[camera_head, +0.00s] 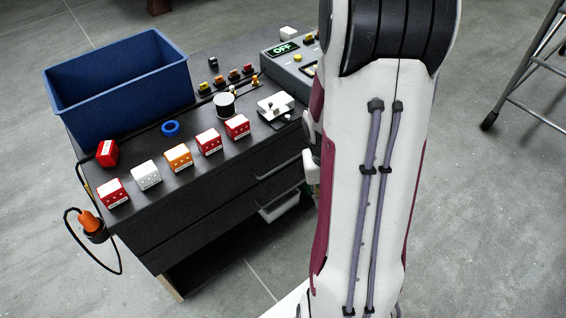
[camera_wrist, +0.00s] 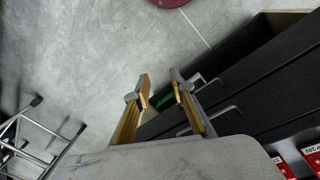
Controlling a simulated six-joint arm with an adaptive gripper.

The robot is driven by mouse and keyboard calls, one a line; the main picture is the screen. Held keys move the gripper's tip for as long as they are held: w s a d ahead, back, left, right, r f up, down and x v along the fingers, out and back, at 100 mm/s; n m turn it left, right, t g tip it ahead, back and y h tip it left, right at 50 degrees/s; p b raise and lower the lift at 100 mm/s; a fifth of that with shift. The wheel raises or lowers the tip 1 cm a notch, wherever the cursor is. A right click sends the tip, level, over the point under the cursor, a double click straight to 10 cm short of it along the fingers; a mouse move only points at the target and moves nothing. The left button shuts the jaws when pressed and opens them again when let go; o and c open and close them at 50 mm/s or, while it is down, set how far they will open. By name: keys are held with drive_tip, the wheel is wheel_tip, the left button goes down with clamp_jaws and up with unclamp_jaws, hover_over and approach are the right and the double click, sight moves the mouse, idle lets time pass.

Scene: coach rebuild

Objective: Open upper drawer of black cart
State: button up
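The black cart (camera_head: 190,205) stands left of my arm, with its drawer fronts facing me. The upper drawer (camera_head: 215,205) looks closed, with a bar handle (camera_head: 278,165) near its right end. In the wrist view the cart front lies at the right, tabletop towards the bottom. The upper drawer's handle (camera_wrist: 218,113) there is partly behind the right finger, and a second handle (camera_wrist: 207,80) lies beyond it. My gripper (camera_wrist: 161,82) is open, its two fingers apart with no handle visibly held. In the head view my arm hides most of it.
A metal-legged stand (camera_head: 525,75) is at the right.

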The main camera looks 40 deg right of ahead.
drive_tip(key=d+f+m+t, duration=0.1)
drive_tip(key=d+f, duration=0.2)
drive_tip(key=f, duration=0.5)
drive_tip(key=d+f+m+t, duration=0.1)
drive_tip(key=d+f+m, duration=0.1)
drive_tip(key=d+f, duration=0.35)
drive_tip(key=m+t+y, duration=0.1)
drive_tip(key=m+t, duration=0.7)
drive_tip(key=t, duration=0.6)
approach(284, 163)
drive_tip(key=w+f, duration=0.2)
drive_tip(key=shift+w+d+r, duration=0.1)
drive_tip(key=shift+d+r, duration=0.05)
drive_tip(key=shift+r, duration=0.3)
drive_tip(key=shift+w, duration=0.15)
drive_tip(key=shift+x, duration=3.7)
